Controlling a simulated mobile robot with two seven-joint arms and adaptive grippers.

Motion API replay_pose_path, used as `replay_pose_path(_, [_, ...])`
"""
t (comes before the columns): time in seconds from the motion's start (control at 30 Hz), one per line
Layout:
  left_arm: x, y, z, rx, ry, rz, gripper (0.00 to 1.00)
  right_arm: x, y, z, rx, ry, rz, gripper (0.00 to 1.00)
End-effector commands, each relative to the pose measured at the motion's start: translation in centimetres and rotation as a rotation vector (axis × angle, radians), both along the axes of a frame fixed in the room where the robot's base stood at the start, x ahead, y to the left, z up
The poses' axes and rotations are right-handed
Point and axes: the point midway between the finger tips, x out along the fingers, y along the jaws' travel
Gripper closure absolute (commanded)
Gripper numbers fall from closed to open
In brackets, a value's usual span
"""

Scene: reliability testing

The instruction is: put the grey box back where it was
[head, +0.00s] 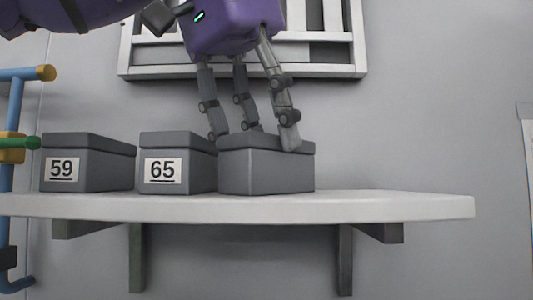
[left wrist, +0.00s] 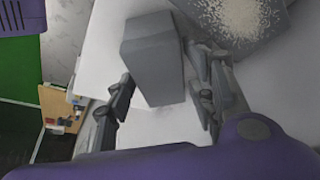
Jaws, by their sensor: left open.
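Three lidded grey boxes stand in a row on a white shelf (head: 400,206) in the head view. The left box (head: 105,172) is labelled 59 and the middle box (head: 200,172) is labelled 65. The right grey box (head: 265,173) shows no label and sits upright on the shelf beside the 65 box. My left gripper (head: 252,139) is open above it, pointing down, with its fingertips at the lid. In the left wrist view this grey box (left wrist: 153,62) lies between the spread fingers. Whether any finger touches it, I cannot tell. My right gripper is not in view.
The shelf is bare to the right of the boxes. A white slatted frame (head: 330,70) hangs on the wall behind the gripper. Blue pipes (head: 12,120) stand at the left. In the left wrist view a grey surface with pale grains (left wrist: 238,22) shows at upper right.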

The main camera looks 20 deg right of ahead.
Motion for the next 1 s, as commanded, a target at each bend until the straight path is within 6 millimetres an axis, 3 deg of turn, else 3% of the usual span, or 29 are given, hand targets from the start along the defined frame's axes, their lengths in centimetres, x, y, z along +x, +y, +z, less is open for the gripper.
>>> replay_pose_path(0.13, [-0.4,0.8,2.3,-0.002,0.001,0.001,0.5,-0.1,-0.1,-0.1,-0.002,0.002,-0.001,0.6])
replay_pose_path(0.3, [-0.8,1.3,3.9,0.0,0.001,0.0,0.5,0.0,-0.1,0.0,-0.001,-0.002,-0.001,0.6])
replay_pose_path(1.0, [-0.8,1.5,4.1,0.001,0.0,0.0,0.5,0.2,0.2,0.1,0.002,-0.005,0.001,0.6])
